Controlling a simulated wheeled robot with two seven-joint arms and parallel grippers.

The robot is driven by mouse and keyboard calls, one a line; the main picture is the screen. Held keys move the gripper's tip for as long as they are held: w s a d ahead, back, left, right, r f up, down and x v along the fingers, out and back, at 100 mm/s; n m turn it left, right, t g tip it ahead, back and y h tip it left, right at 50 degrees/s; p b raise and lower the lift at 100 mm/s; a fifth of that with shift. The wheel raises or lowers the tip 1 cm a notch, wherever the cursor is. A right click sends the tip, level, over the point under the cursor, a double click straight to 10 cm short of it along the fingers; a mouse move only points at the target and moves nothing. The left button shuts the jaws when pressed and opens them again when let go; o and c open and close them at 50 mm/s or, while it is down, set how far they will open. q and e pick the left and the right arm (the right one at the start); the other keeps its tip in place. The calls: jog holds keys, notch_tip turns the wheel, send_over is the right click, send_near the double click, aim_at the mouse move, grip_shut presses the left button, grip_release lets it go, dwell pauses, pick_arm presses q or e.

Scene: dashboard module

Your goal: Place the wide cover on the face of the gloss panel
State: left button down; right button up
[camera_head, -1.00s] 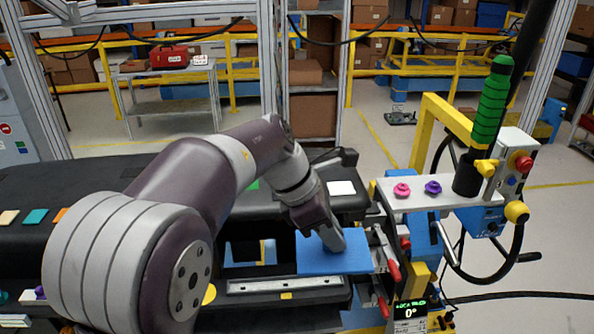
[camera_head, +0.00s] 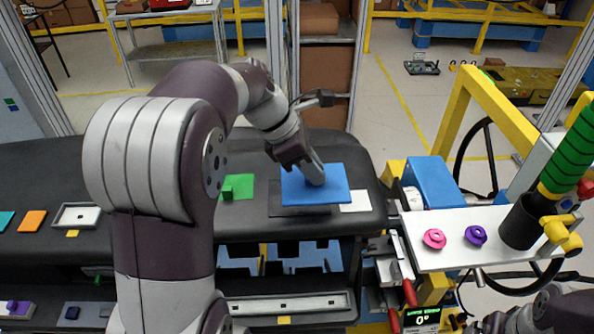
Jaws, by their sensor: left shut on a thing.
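My left gripper (camera_head: 315,177) is shut on a flat blue plate (camera_head: 335,192), which looks like the wide cover. It holds the plate roughly level over the right part of the black dashboard's top (camera_head: 240,165). A dark grey flat piece (camera_head: 290,211) shows under the plate's front edge; it may be the gloss panel, but the plate hides most of it. I cannot tell whether plate and piece touch. A white square (camera_head: 356,200) lies just right of the plate. At the bottom right only part of my right arm shows, without its gripper.
A green square with a green block (camera_head: 227,188) lies left of the plate. An orange tile (camera_head: 32,222) and a grey-white frame (camera_head: 77,215) lie further left. A shelf (camera_head: 430,247) with pink and purple knobs and a yellow post stand at the right.

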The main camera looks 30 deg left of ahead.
aim_at(293, 178)
pick_arm(q)
jog(key=a+f, duration=0.1)
jog(key=w+a+f+p, duration=0.1)
jog(key=a, duration=0.1)
jog(key=a+f, duration=0.1)
jog(key=a, duration=0.1)
jog(key=shift+w, duration=0.35)
jog(key=f+p, duration=0.1)
jog(key=f, duration=0.1)
jog(key=f+p, duration=0.1)
jog(key=f, duration=0.1)
jog(key=shift+w, duration=0.2)
jog(key=shift+s+d, duration=0.15)
jog(key=shift+s, duration=0.2)
jog(key=shift+w+f, duration=0.1)
jog(key=shift+f, duration=0.1)
jog(key=c, duration=1.1)
grip_release()
jog(key=shift+w, duration=0.15)
jog(key=shift+r, duration=0.25)
jog(key=shift+a+r, duration=0.25)
jog(key=b+v, duration=0.3)
jog(key=v, duration=0.8)
jog(key=shift+a+r, duration=0.1)
pick_arm(e)
jog(key=shift+w+a+r, duration=0.15)
jog(key=shift+w+r, duration=0.05)
jog(key=shift+r, duration=0.15)
